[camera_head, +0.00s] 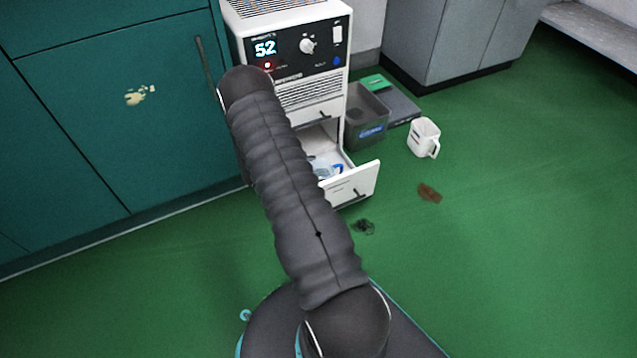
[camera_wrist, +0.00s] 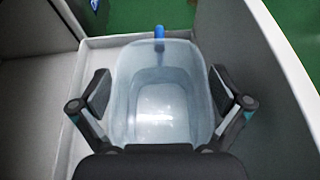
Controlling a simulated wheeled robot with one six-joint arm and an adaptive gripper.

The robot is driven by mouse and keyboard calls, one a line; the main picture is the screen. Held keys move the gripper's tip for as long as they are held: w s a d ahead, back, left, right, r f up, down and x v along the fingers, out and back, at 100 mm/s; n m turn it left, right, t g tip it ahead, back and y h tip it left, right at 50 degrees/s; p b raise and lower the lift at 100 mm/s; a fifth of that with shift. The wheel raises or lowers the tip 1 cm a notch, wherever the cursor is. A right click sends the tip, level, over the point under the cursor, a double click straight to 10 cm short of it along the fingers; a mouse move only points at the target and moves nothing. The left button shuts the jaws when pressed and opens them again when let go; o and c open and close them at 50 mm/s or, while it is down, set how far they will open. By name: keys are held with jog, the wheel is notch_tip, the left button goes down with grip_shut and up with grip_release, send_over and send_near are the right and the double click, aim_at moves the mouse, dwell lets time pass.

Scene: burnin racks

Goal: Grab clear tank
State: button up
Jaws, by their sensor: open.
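The clear tank (camera_wrist: 158,105) is a see-through, pale bluish container with a rounded rim and a blue part (camera_wrist: 159,32) at its far end. It sits in the open white drawer (camera_head: 354,186) of the white unit; in the head view only a small piece of the tank (camera_head: 322,168) shows past my arm. In the wrist view my gripper (camera_wrist: 163,92) is open, with one finger on each side of the tank. I cannot tell whether the fingers touch its walls. My gripper is hidden behind my arm in the head view.
The white unit (camera_head: 300,45) has a display reading 52. Drawer walls (camera_wrist: 70,90) stand close around the tank. A grey bin (camera_head: 366,118), a dark flat box (camera_head: 402,104) and a white mug (camera_head: 424,138) are on the floor to the right. Teal cabinets (camera_head: 110,110) stand left. The green floor is mostly open.

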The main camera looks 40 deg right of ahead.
jog(key=c, duration=1.5)
jog(key=shift+c, duration=0.3)
jog(key=shift+r, duration=0.15)
